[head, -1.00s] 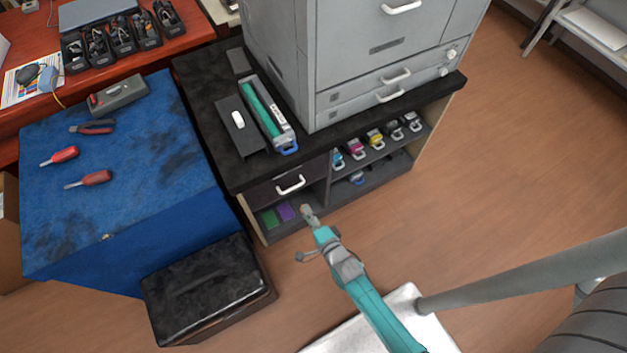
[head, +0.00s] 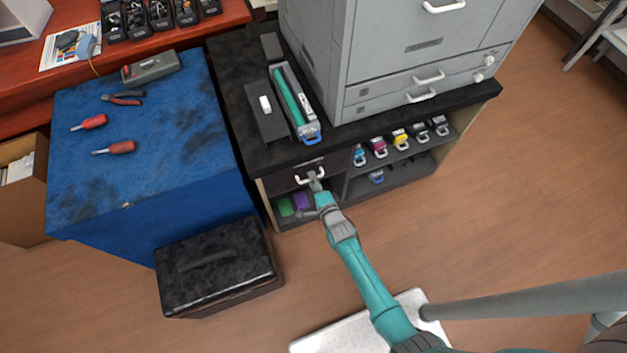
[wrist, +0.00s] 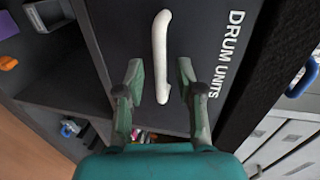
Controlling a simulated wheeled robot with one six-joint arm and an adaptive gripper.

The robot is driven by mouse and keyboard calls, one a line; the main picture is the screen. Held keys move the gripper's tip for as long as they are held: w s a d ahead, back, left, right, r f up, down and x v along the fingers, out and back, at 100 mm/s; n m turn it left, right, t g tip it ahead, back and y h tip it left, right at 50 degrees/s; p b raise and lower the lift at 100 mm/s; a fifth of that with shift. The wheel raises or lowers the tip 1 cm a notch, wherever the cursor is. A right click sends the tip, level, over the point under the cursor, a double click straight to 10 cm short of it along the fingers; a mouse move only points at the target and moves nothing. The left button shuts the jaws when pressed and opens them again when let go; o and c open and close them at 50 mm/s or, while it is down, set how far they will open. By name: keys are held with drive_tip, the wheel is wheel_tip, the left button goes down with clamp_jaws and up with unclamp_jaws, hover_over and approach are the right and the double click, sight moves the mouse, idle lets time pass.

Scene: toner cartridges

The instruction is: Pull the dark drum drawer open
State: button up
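The dark drum drawer (head: 288,180) is in the cabinet front under the black worktop, and its front looks flush and closed. In the wrist view its dark front (wrist: 207,75) carries the words DRUM UNITS. Its white bar handle (wrist: 161,50) runs up and down in that view; part of the handle also shows in the head view (head: 299,180). My gripper (wrist: 161,75) is open, with one fingertip on each side of the handle's lower part and gaps visible on both sides. In the head view my gripper (head: 316,180) covers part of the handle.
A grey printer (head: 400,70) and a long teal-and-grey cartridge (head: 291,100) stand on the worktop. Several coloured cartridges sit on the shelf (head: 395,158) at right. A black case (head: 215,265) lies left of my arm. Floor (head: 440,230) at right is clear.

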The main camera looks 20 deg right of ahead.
drive_tip(key=shift+w, duration=0.15)
clamp_jaws()
